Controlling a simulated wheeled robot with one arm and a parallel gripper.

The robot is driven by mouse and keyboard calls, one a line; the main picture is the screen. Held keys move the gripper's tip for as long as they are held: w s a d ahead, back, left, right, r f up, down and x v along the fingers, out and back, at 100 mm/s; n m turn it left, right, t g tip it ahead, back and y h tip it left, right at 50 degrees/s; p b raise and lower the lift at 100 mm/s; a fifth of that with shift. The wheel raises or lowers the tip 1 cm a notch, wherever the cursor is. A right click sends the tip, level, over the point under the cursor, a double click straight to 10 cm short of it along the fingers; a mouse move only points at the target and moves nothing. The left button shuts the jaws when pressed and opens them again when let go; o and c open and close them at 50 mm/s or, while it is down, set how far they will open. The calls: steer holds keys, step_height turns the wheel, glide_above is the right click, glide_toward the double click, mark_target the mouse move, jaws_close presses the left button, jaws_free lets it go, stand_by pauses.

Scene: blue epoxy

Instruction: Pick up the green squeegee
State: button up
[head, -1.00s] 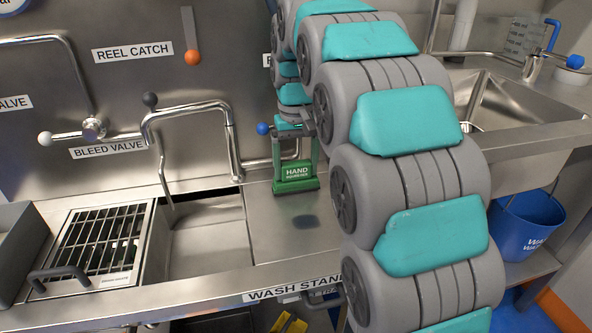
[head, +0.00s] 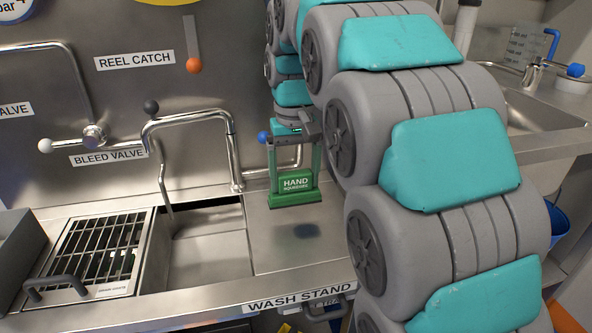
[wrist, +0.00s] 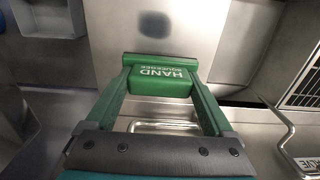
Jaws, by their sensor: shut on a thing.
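The green squeegee (head: 295,187) has a block marked "HAND SQUEEGEE" and a wider green base strip. It is upright in the head view, above the steel wash stand top, with a dark shadow patch on the steel in front of it. My gripper (head: 296,168) is above it, pointing down, with its two green fingers on either side of the block. In the wrist view the squeegee (wrist: 160,80) sits between the fingertips of my gripper (wrist: 160,76), which is shut on it. The base strip appears clear of the steel surface.
The wash stand (head: 205,290) has an open sink basin left of the squeegee and a grated unit (head: 98,245) farther left. A bent steel tap pipe (head: 233,150) stands close to my gripper's left. A second sink (head: 540,120) is at the right. The front steel top is bare.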

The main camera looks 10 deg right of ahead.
steer(key=s+a+r, duration=0.1)
steer(key=s+a, duration=0.2)
steer(key=s, duration=0.7)
steer(key=shift+a+b, duration=0.2)
steer(key=shift+b, duration=0.25)
steer(key=shift+w, duration=0.1)
steer(key=o, duration=0.9)
steer(key=c, duration=0.6)
steer(key=shift+w+r, duration=0.1)
steer(key=shift+c, duration=0.2)
